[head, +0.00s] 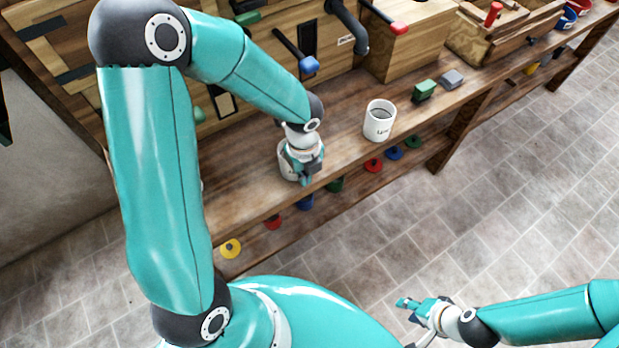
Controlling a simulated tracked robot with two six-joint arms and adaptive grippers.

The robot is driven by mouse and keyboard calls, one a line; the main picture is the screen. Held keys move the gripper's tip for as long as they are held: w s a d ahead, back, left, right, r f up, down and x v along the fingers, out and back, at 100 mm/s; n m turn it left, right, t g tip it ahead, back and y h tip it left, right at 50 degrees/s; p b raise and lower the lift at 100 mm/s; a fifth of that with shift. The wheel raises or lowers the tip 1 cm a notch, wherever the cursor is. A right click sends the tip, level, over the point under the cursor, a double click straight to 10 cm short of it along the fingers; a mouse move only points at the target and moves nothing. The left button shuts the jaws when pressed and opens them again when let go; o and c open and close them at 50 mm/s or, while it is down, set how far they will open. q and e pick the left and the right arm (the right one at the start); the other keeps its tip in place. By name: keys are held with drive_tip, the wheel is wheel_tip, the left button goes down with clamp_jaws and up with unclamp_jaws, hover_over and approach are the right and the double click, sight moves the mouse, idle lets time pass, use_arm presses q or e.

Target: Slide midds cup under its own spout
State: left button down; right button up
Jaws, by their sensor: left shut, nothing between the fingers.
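A white cup (379,123) with dark lettering too small to read stands upright on the wooden bench. A second white cup (286,166) stands further left, mostly hidden behind my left gripper (305,180). That gripper is shut with nothing between its fingers, close in front of this cup; I cannot tell whether they touch. I cannot tell which cup is the midds cup. A dark grey bent spout (356,38) with a small label beside it comes from the wooden machine above the bench. My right gripper (408,322) looks open and empty, over the floor, away from the bench.
A green block (424,90) and a grey block (452,79) lie right of the lettered cup. A blue-tipped lever (309,65) and a red-tipped lever (398,28) stick out above. Several coloured pieces sit on the lower shelf. Bench between the cups is clear.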

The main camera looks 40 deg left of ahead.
use_arm(q)
drive_tip(key=shift+a, duration=0.1)
drive_tip(key=shift+w+a+r, duration=0.1)
drive_tip(key=shift+w+a, duration=0.05)
drive_tip(key=shift+a, duration=0.1)
drive_tip(key=a+p, duration=0.1)
drive_tip(key=w+a+p, duration=0.1)
drive_tip(key=a, duration=0.1)
drive_tip(key=w+a+p, duration=0.1)
drive_tip(key=a, duration=0.1)
drive_tip(key=shift+w+a, duration=0.2)
drive_tip(key=shift+a, duration=0.1)
